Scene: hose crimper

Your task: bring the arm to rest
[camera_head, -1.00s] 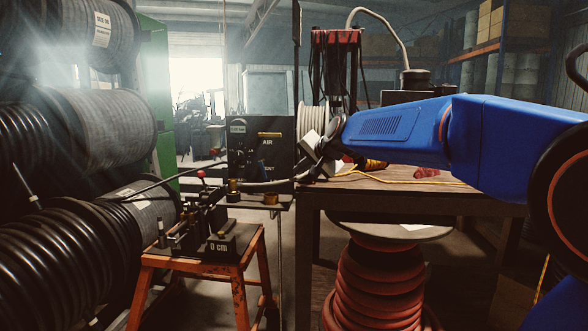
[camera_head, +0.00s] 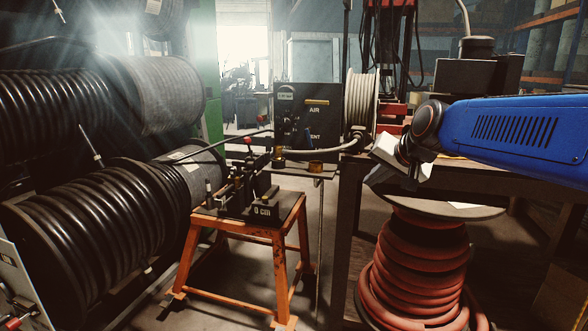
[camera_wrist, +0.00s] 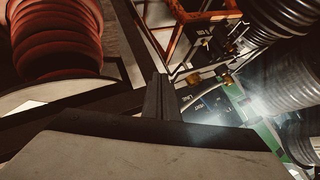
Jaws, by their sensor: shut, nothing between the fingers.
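My blue arm (camera_head: 510,128) reaches in from the right in the head view, over the workbench (camera_head: 470,180). My gripper (camera_head: 385,178) hangs at its end, in front of the bench's left edge and above the red hose reel (camera_head: 420,255). In the wrist view the gripper's fingers (camera_wrist: 160,98) show at the middle, closed together. Nothing shows between them. The gripper looks clear of the bench and reel, though its distance from the bench edge is hard to judge.
An orange stand (camera_head: 275,245) with a black crimping device (camera_head: 250,200) is left of the gripper. A black AIR box (camera_head: 305,115) stands behind it. Large black hose reels (camera_head: 90,225) fill the left. Floor between the stand and bench is open.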

